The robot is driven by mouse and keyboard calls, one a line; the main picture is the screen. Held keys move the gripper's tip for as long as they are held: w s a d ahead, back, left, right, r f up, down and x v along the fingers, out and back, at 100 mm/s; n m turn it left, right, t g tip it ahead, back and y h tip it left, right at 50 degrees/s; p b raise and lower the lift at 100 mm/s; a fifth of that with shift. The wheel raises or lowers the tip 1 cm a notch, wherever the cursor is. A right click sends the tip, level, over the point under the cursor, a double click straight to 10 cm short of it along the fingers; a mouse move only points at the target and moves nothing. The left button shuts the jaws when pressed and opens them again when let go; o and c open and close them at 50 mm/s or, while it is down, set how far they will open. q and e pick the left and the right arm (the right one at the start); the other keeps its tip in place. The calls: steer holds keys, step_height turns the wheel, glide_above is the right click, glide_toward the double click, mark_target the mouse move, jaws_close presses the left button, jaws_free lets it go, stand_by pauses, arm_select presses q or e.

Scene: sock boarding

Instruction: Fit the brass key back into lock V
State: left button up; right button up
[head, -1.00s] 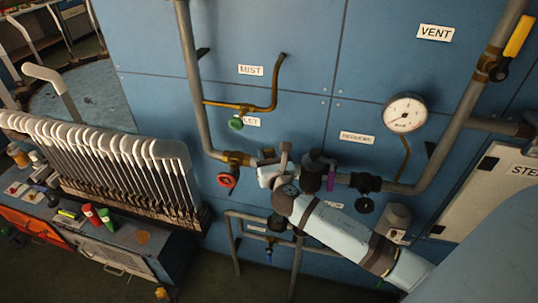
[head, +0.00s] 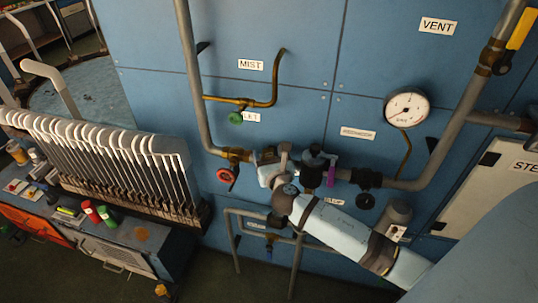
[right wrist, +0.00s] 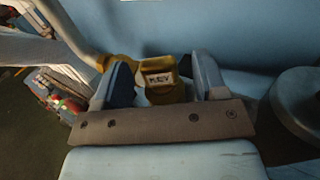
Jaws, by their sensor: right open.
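In the right wrist view a brass-coloured block (right wrist: 159,92) with a white tag stands between my right gripper's fingers (right wrist: 163,80). The tag seems to read KEY, so I take it for the brass key. The fingers are open, with gaps showing beside the block. In the head view my right gripper (head: 272,166) is at the pipework low on the blue wall, right of the red handwheel (head: 227,175). The brass block cannot be made out there. No marking for lock V is legible. My left gripper is not in view.
A black fitting with a purple tag (head: 331,175) is close right of my gripper. A grey pipe (head: 195,80), a pressure gauge (head: 407,108) and a brass branch pipe (head: 275,82) are on the wall. A rack of white-topped levers (head: 110,150) stands left.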

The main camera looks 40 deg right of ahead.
steer(key=b+v, duration=0.2)
steer(key=v, duration=1.2)
steer(key=shift+w, duration=0.1)
steer(key=s+a+f+m+g+y+p, duration=0.2)
steer(key=s+a+f+m, duration=0.4)
steer(key=m, duration=0.8)
steer(key=s+a+f+m+g+y+p, duration=0.2)
steer(key=s+a+f+m+g+y, duration=0.2)
steer(key=f+m, duration=0.5)
steer(key=s+a+m+y, duration=0.2)
steer(key=s+m+y, duration=0.1)
steer(key=m, duration=0.3)
steer(key=shift+f, duration=0.35)
